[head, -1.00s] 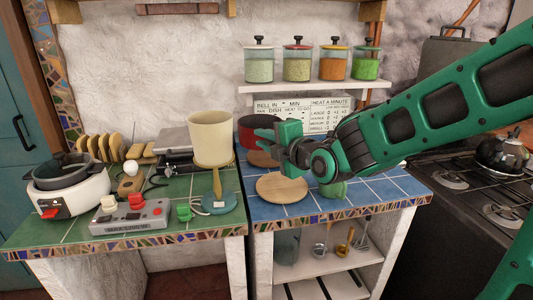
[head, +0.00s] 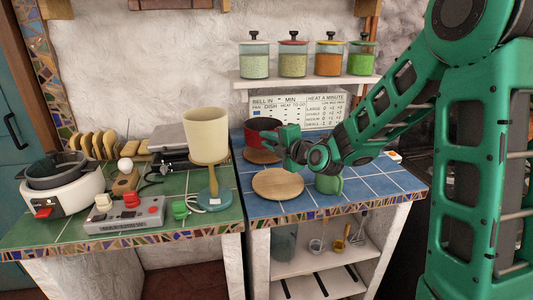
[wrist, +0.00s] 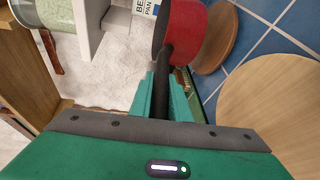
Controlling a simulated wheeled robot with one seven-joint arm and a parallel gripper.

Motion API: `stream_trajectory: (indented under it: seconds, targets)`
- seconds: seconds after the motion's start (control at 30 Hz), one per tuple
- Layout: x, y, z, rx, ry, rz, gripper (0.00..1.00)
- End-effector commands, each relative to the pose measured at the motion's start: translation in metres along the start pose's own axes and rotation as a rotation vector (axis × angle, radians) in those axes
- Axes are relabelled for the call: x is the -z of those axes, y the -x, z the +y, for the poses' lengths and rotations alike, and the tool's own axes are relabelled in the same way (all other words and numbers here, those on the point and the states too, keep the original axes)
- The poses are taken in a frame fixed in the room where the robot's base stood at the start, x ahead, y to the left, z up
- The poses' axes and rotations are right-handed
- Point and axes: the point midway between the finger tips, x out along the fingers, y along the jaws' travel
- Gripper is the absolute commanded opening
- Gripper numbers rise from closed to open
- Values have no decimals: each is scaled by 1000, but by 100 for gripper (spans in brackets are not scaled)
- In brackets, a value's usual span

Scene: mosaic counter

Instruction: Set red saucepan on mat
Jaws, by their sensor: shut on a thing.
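The red saucepan (head: 262,140) is at the back left of the blue-tiled counter; it also shows in the wrist view (wrist: 190,40). My gripper (head: 287,138) is shut on its black handle (wrist: 163,72), which runs between the fingers. Two round wooden mats are in view. The larger mat (head: 278,185) lies bare nearer the front. Whether the pan touches the counter or is raised, I cannot tell.
A green mug (head: 328,184) stands right of the larger mat, below my arm. A printed sign (head: 290,110) and a jar shelf (head: 305,80) are behind. Blue tiles are clear front right.

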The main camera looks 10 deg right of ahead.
Motion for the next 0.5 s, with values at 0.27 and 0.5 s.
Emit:
stream_trajectory:
  seconds: [0.27, 0.5]
  targets:
    - [-3, -7, -13, -3, -1, -1, 0]
    - [-1, -11, -36, -5, 0, -1, 0]
